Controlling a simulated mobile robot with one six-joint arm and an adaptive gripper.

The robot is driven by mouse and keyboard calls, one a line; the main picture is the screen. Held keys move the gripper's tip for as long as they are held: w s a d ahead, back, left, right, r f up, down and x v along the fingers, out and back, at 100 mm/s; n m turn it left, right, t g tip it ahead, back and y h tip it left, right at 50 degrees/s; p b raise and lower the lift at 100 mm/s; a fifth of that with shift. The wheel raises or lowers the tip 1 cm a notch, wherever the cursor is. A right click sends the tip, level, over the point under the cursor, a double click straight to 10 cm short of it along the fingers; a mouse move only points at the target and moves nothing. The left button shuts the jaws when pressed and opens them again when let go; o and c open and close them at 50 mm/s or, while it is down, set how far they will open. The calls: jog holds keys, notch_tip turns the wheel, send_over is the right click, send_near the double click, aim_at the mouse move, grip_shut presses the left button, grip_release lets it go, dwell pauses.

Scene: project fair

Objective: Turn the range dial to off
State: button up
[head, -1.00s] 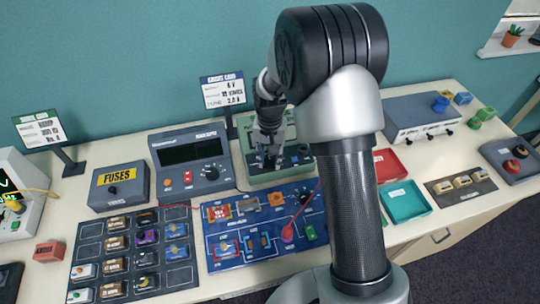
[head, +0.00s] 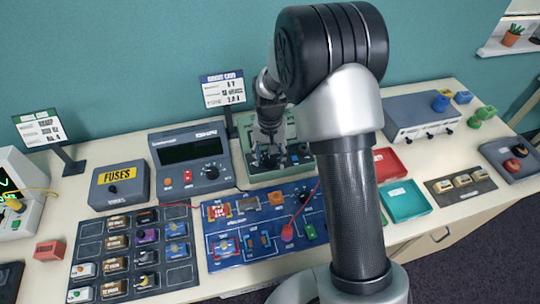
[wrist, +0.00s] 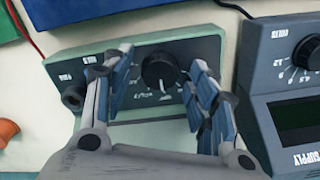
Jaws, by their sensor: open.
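The range dial (wrist: 160,70) is a round black knob on the front panel of a green meter box (wrist: 75,65). In the wrist view, white marks surround the dial and a light line on it points down in the picture. My gripper (wrist: 162,75) is open, with one finger on each side of the dial. A gap shows between each finger and the knob; I cannot tell how near the tips are to the panel. In the head view, my gripper (head: 267,158) is over the green box (head: 303,158), and the dial is hidden there.
The grey supply unit (head: 180,184) with its own knob stands close beside the green box. A blue circuit board (head: 225,255) lies in front with a red lead. Red and teal trays (head: 405,201) lie to the right. An info card stand (head: 222,90) is behind.

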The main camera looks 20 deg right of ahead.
aim_at(270, 160)
notch_tip(270, 160, up, 12)
dwell(0.6)
jog(key=s+r+n+t, duration=0.2)
jog(key=s+r, duration=1)
jog(key=s, duration=0.1)
jog(key=s+n+t, duration=0.2)
jog(key=s, duration=1.3)
jog(key=shift+n+t, duration=0.3)
